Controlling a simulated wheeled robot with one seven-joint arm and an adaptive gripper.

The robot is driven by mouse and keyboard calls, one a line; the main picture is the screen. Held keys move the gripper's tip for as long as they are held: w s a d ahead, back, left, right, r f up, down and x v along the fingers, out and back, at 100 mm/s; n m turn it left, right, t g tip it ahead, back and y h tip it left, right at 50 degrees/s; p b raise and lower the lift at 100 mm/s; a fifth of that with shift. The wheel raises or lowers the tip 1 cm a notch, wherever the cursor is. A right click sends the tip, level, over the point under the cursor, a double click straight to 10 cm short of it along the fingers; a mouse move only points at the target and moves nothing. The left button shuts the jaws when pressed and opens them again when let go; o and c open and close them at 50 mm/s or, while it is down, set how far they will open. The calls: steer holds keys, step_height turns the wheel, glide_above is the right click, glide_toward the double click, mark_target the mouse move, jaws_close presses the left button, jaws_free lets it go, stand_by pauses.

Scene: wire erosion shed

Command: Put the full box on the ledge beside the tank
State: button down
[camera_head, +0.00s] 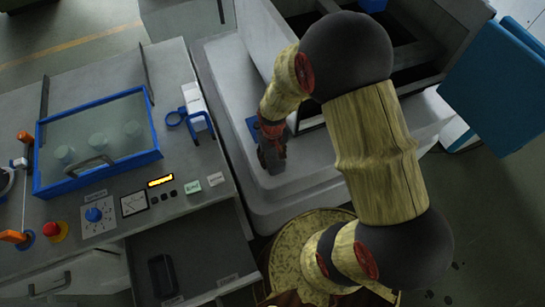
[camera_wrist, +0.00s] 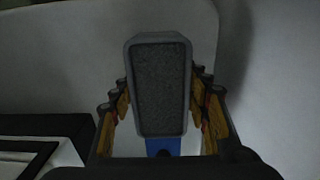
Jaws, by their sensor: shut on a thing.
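The full box (camera_wrist: 161,88) is a grey, long open box filled with dark granular material. In the wrist view it sits between the fingers of my gripper (camera_wrist: 161,115), which is shut on it. In the head view the box (camera_head: 271,158) and my gripper (camera_head: 270,130) are over the pale grey ledge (camera_head: 300,180), beside the dark-topped tank (camera_head: 415,55). I cannot tell whether the box touches the ledge. A blue patch (camera_head: 253,129) shows next to my gripper; blue (camera_wrist: 163,147) also shows at the box's lower end in the wrist view.
A grey bench with a blue-framed clear cover (camera_head: 97,140), a control panel and a red button (camera_head: 54,231) stands at the left. An open drawer (camera_head: 215,250) holds a dark item (camera_head: 162,275). A blue panel (camera_head: 495,85) stands at the right. The ledge's front part is clear.

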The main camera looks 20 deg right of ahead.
steer(key=shift+f, duration=0.1)
steer(key=c, duration=0.9)
jaws_free()
step_height(320, 180, up, 12)
steer(key=p, duration=0.4)
step_height(320, 180, up, 16)
steer(key=f+t, duration=0.1)
steer(key=t, duration=0.1)
glide_above(272, 161)
steer(key=s, duration=0.2)
steer(key=s+r+t, duration=0.1)
steer(key=s+r, duration=0.2)
steer(key=r, duration=0.1)
steer(key=s+r+t, duration=0.1)
steer(key=s+r, duration=0.3)
steer(key=r, duration=0.1)
steer(key=s+r+t, duration=0.1)
steer(key=s+r, duration=0.3)
steer(key=r, duration=0.1)
steer(key=shift+s+d+r+t, duration=0.1)
steer(key=shift+r+t, duration=0.15)
steer(key=shift+t, duration=0.05)
